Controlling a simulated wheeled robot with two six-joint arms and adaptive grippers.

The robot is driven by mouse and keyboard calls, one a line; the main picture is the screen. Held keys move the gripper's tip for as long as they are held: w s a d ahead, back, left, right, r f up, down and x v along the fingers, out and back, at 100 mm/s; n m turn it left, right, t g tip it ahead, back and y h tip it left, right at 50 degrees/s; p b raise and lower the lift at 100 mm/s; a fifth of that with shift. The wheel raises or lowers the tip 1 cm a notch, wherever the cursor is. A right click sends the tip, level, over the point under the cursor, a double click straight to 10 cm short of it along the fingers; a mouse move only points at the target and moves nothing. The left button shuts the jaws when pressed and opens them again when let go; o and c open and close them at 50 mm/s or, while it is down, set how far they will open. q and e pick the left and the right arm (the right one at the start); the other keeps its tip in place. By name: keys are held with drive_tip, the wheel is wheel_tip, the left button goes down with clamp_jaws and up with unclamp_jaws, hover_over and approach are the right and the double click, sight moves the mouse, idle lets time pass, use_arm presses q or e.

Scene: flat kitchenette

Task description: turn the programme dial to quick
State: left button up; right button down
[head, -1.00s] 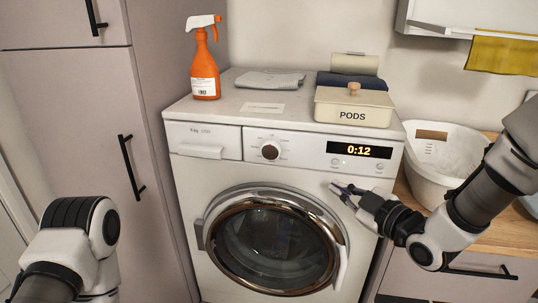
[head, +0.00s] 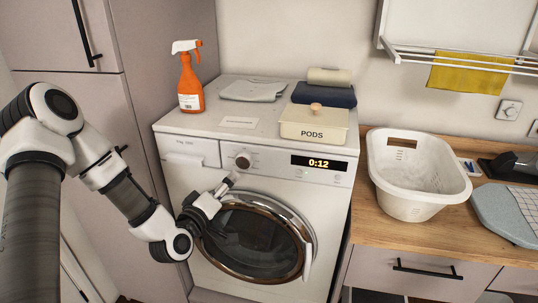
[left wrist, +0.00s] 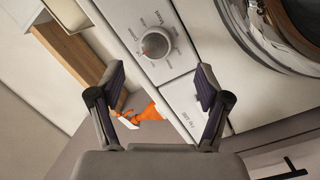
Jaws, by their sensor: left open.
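The washing machine (head: 215,240) stands against the wall with its round door closed. Its programme dial (head: 243,161) is a dark knob with a light rim on the front panel, left of the display (head: 318,163) reading 0:12. In the left wrist view the dial (left wrist: 155,44) sits among printed labels too small to read, so I cannot tell its setting. My left gripper (head: 230,181) is just below the dial in the head view. In the left wrist view my left gripper (left wrist: 160,80) is open and empty, its fingers apart from the dial. My right gripper is out of view.
On top of the machine stand an orange spray bottle (head: 190,80), folded cloths (head: 254,90) and a PODS box (head: 314,125). A white basket (head: 415,185) is on the wooden counter (head: 385,225) at right. A tall cabinet (head: 120,60) stands at left.

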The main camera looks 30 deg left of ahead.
sight(242, 163)
use_arm(q)
drive_tip(key=w, duration=0.2)
drive_tip(key=w+p, duration=0.1)
drive_tip(key=w, duration=0.2)
drive_tip(key=w+r, duration=0.1)
drive_tip(key=w, duration=0.1)
drive_tip(key=shift+w+a, duration=0.2)
drive_tip(key=shift+a, duration=0.15)
drive_tip(key=shift+w+a, duration=0.25)
drive_tip(key=shift+w, duration=0.1)
drive_tip(key=shift+d, duration=0.1)
drive_tip(key=c, duration=1.2)
